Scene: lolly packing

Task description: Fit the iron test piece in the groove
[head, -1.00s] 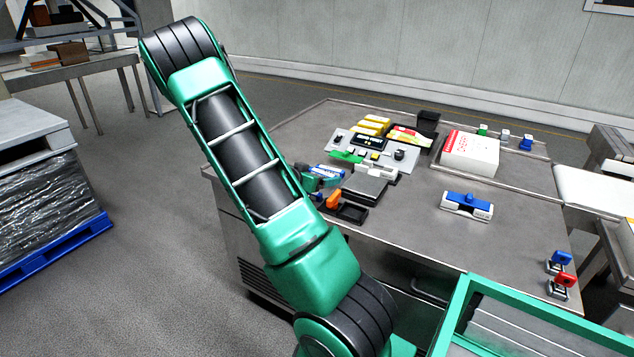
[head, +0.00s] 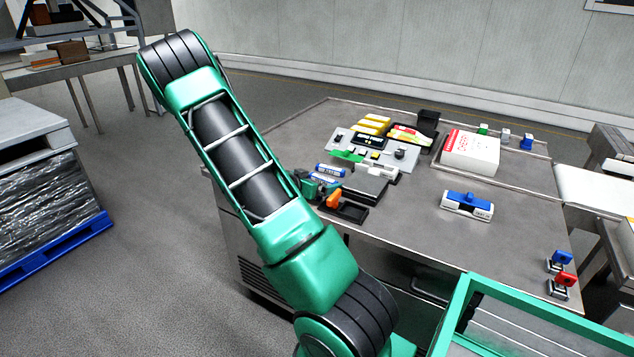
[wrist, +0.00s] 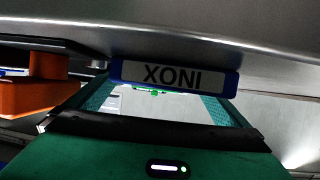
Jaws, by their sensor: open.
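Two blue rods with white labels lie on the table just beyond my gripper, a far one (head: 330,170) and a near one (head: 325,178). In the wrist view, one blue rod (wrist: 174,78) lies across the view past my fingers, its label reading INOX upside down. I cannot see an iron label on either rod. My gripper (head: 322,187) is open, low over the table's left part; in the wrist view its textured fingers (wrist: 155,105) are apart with nothing clearly between them. I cannot make out the groove for certain.
An orange object (head: 333,199) is close beside my gripper, at a black tray (head: 350,212); it also shows in the wrist view (wrist: 40,98). Behind are a grey instrument panel (head: 402,165) and yellow packs (head: 374,121).

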